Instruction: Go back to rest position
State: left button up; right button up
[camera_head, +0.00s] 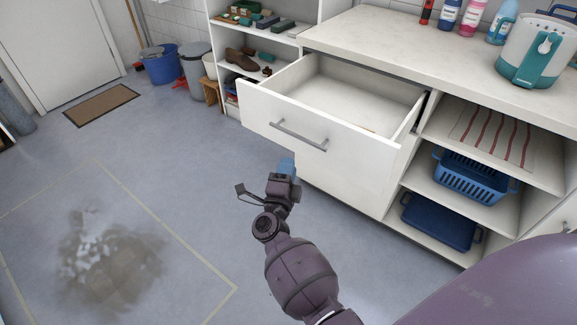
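My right gripper (264,178) is in the middle of the head view, over the floor in front of the open drawer. Its fingers are spread apart, with the dark one on the left and a blue-tipped part on the right. Nothing shows between them. The arm behind it comes up from the bottom edge. The white drawer (353,168) is pulled out from the counter, and its grey handle (298,134) is free, beyond the gripper. My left gripper is not in view.
The white counter (390,42) carries bottles and a white-teal appliance (540,55). Open shelves hold a blue basket (475,176) and a blue tray (440,222). A dirty patch (110,260) lies on the open floor at left. A blue bucket (161,66) stands at the back.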

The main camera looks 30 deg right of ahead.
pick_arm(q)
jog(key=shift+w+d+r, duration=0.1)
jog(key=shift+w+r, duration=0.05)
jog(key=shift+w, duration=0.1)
pick_arm(e)
jog(key=w+a+r+n+t+y, duration=0.4)
jog(key=a+n+t+y, duration=0.15)
jog(key=n+y, duration=0.35)
jog(key=s+a+r+n+g+y+p, duration=0.15)
jog(key=s+n+y, duration=0.3)
jog(key=n, duration=0.55)
pick_arm(q)
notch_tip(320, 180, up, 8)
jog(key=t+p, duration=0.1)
jog(key=p, duration=0.6)
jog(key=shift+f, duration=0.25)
pick_arm(e)
jog(key=s+d+f+n+g, duration=0.2)
jog(key=s, duration=0.9)
jog(key=s+d+f+n+g, duration=0.2)
jog(key=s+n+g, duration=0.1)
jog(key=s, duration=0.8)
jog(key=s+d+f+n+g, duration=0.2)
jog(key=s+f+g, duration=0.1)
jog(key=s, duration=0.8)
jog(key=shift+s+d+n+y, duration=0.2)
jog(key=shift+n+y, duration=0.2)
jog(key=shift+y, duration=0.05)
